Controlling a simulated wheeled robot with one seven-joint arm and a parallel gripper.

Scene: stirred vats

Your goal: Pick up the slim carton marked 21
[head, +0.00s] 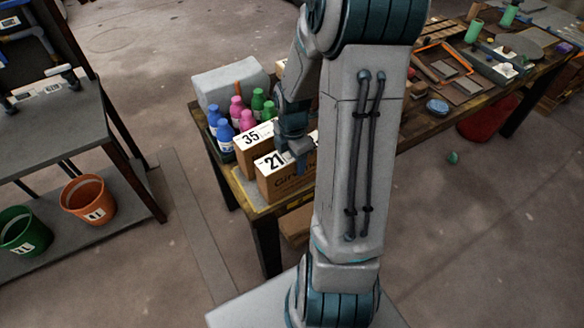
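The slim carton marked 21 (283,184) is brown with a white top label. It stands upright at the near left end of the wooden table, in front of a similar carton marked 35 (257,155). My gripper (300,158) points down at the top of the carton marked 21, right of its number, with one finger showing against the near side. The other finger is hidden, so I cannot tell whether it grips the carton. My own arm hides the carton's right end.
Blue, pink and green bottles (237,108) stand close behind the cartons, with a grey box (229,83) beyond. Trays (448,68) and small items lie along the table to the right. A dark shelf (62,119) with buckets stands at left.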

